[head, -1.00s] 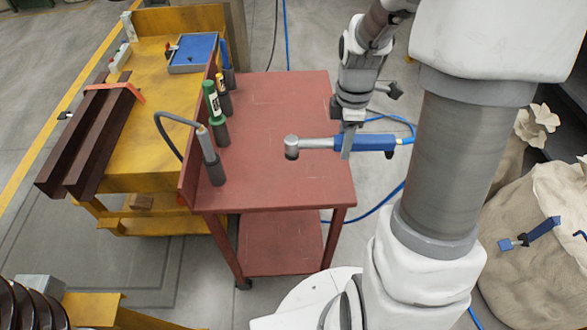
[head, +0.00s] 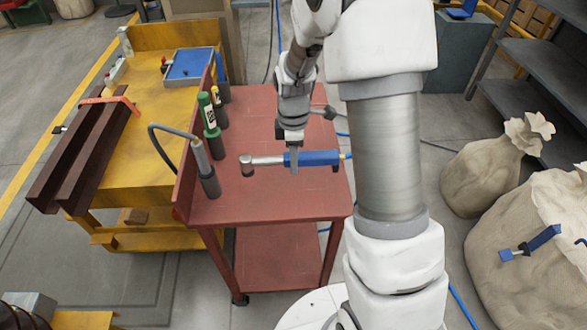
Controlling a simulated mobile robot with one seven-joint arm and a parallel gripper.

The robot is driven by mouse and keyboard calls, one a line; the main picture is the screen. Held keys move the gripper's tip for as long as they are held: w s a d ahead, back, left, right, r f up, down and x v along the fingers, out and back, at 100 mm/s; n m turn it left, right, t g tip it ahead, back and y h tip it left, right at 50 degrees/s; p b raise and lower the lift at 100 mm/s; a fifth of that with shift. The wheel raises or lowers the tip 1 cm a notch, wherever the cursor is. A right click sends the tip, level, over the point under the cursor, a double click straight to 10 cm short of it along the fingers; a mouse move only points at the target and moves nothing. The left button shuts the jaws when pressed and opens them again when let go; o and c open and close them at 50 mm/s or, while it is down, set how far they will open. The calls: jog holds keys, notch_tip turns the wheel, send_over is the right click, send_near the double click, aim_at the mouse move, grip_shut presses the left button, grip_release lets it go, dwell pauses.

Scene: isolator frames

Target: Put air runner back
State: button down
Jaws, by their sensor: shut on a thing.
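The air runner (head: 318,158) is a ratchet-like tool with a blue body, a silver neck and a round grey head at its left end. A blue hose leaves its right end. My gripper (head: 294,168) points down and is shut on the air runner near where the neck meets the blue body. The tool lies level in the picture, over the right part of the red cart top (head: 265,200). I cannot tell its exact height above the cart.
Dark cylindrical holders stand along the cart's left edge. They hold a grey hooked tool (head: 198,155), a green bottle (head: 207,110) and others. A yellow bench (head: 150,150) with dark steel beams (head: 85,150) adjoins on the left. Sacks (head: 535,225) stand at right.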

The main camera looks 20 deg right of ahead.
jog(key=shift+f+b, duration=0.3)
jog(key=shift+f, duration=1.5)
jog(key=shift+f, duration=0.2)
jog(key=shift+c, duration=2.4)
grip_release()
jog(key=shift+r, duration=0.1)
